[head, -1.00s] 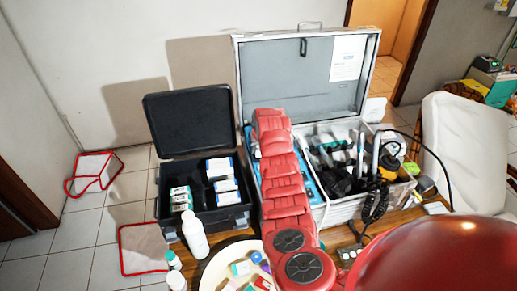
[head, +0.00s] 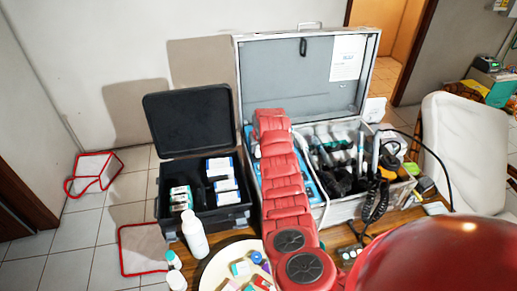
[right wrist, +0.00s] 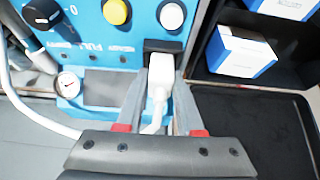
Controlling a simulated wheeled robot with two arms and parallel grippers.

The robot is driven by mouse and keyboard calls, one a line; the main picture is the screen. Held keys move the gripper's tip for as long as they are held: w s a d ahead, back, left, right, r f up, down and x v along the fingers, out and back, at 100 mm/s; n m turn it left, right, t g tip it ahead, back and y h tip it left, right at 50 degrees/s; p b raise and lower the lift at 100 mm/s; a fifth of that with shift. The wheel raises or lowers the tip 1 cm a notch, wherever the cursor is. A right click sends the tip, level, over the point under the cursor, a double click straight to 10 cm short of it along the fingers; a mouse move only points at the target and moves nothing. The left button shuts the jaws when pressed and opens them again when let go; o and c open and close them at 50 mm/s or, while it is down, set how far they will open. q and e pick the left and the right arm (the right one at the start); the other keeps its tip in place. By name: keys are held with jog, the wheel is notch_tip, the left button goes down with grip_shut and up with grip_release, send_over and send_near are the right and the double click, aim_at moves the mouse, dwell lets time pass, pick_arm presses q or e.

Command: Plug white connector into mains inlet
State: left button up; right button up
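In the right wrist view, the white connector (right wrist: 158,78) is between the grey fingers of my right gripper (right wrist: 161,85), which is shut on it. Its white cable runs down between the fingers. The connector's front end meets the dark mains inlet (right wrist: 163,46) on the blue panel (right wrist: 130,40). I cannot tell how deep it sits. In the head view, my red right arm reaches over the blue panel (head: 312,182) and hides the gripper, connector and inlet. My left gripper is not in view.
A black open case (head: 203,226) with small boxes stands left of the panel. A silver case (head: 345,208) with tools and cables is on the right. A white bottle (head: 195,235) and a round tray (head: 214,268) stand in front. The panel carries a yellow button (right wrist: 116,12) and a gauge (right wrist: 68,84).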

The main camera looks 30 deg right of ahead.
jog(key=shift+o, duration=0.9)
jog(key=shift+s+f, duration=0.15)
jog(key=shift+f, duration=0.1)
jog(key=shift+a+f, duration=0.15)
jog(key=shift+a, duration=0.1)
jog(key=shift+r+b, duration=0.3)
jog(key=shift+r, duration=0.2)
jog(key=d+v, duration=0.1)
jog(key=v, duration=1.6)
jog(key=shift+b, duration=0.4)
jog(key=shift+r, duration=0.1)
